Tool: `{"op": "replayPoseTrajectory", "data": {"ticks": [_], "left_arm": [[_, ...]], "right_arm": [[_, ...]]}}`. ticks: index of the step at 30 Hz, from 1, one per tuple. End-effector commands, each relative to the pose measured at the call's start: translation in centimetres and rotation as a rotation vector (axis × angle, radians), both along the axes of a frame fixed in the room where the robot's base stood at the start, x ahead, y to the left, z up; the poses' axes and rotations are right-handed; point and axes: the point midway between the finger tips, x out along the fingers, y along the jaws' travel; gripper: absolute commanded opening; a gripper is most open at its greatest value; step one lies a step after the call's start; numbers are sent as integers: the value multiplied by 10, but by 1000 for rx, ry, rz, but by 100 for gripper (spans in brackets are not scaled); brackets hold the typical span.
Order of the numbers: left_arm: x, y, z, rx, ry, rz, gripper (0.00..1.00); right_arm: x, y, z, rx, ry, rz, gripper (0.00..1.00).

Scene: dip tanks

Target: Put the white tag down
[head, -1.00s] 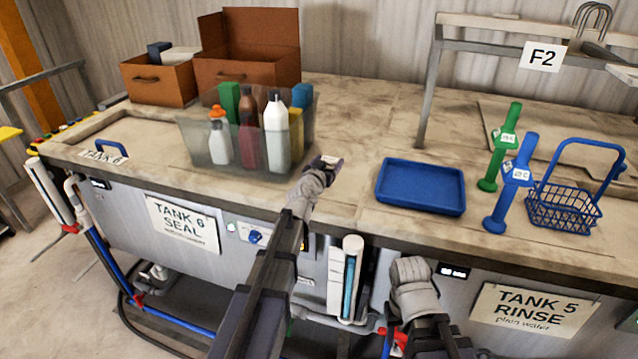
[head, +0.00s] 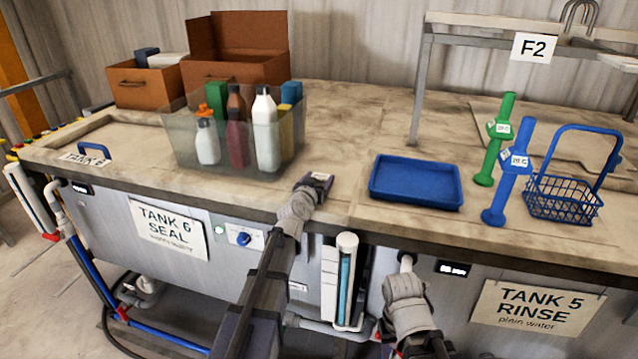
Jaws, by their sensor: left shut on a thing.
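My left gripper (head: 319,181) is over the front part of the bench top, between the clear bin and the blue tray. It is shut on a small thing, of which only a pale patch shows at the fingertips. This fits the white tag, but the jaws hide most of it. I cannot tell whether it touches the bench top. My right gripper is low in front of the bench, below the blue tray; its wrist shows, but its fingers are not clear.
A clear bin (head: 185,150) of bottles stands left of my left gripper. A blue tray (head: 415,205) lies to the right. Beyond it stand a green post (head: 492,155), a blue post (head: 508,190) and a blue wire basket (head: 565,208). Bare bench top (head: 345,135) lies behind the gripper.

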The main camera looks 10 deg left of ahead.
Motion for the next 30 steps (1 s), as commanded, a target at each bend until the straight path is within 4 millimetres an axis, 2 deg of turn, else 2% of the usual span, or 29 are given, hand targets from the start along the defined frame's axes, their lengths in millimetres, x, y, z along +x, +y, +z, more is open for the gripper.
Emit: {"op": "replayPoseTrajectory", "data": {"ticks": [6,7,13,23,26,30], "left_arm": [[0,0,-4,0,0,0,21],[0,0,-3,0,0,0,76],[0,0,-2,0,0,0,98],[0,0,3,0,0,0,100],[-16,0,4,-1,0,0,100],[-46,1,8,-1,0,0,100]], "right_arm": [[0,0,-4,0,0,0,50],[0,0,-3,0,0,0,50],[0,0,-2,0,0,0,50],[0,0,3,0,0,0,50],[0,0,4,0,0,0,50],[0,0,9,0,0,0,50]]}}
